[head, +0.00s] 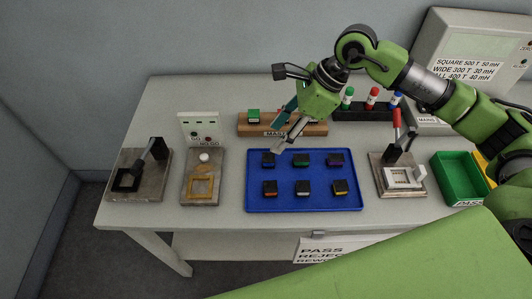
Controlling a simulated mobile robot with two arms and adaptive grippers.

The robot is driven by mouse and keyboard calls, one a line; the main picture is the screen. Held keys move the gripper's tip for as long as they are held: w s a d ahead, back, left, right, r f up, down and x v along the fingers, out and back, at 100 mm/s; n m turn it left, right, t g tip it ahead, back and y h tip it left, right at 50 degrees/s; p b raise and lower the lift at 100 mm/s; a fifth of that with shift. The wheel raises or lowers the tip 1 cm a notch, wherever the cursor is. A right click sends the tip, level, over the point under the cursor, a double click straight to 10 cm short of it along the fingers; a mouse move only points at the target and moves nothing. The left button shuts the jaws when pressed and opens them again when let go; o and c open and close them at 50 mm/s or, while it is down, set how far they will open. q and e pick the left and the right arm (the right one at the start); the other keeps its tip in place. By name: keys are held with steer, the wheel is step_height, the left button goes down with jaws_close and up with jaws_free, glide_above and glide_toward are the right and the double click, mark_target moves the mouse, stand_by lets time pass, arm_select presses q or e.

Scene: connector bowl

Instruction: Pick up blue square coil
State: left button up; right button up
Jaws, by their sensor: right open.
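Several small dark coils sit in two rows in the blue tray (254,203) in the head view. The back-left coil (267,160) looks dark with a bluish tint and is probably the blue square coil, though its colour is hard to tell at this size. My right gripper (278,139) is open and empty. It reaches down from the upper right, its fingertips above and just behind the tray's back-left part, apart from the coils. My left gripper is not in view.
A wooden rack (312,129) with a green block (253,115) stands behind the tray. Capped markers (372,99) stand at the back. Fixtures flank the tray: a lever press (397,174) right, a yellow-framed plate (202,188) left. A green bin (459,178) is far right.

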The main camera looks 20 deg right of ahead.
steer(key=d+h, duration=0.1)
steer(key=d, duration=0.2)
steer(key=p, duration=0.2)
glide_above(267, 157)
steer(key=s+d, duration=0.2)
steer(key=d, duration=0.1)
steer(key=f, duration=0.7)
steer(key=shift+w+a+f, duration=0.1)
steer(key=shift+a+f, duration=0.15)
steer(key=shift+f, duration=0.15)
steer(key=shift+w+a+f+p, duration=0.15)
steer(key=shift+a+f+p, duration=0.1)
steer(key=shift+f+p, duration=0.25)
steer(key=p+x, duration=0.2)
steer(key=x, duration=0.1)
steer(key=shift+w+a+f, duration=0.1)
steer(key=shift+w, duration=0.25)
steer(key=shift+a+f, duration=0.15)
steer(key=shift+f, duration=0.35)
steer(key=c, duration=1.2)
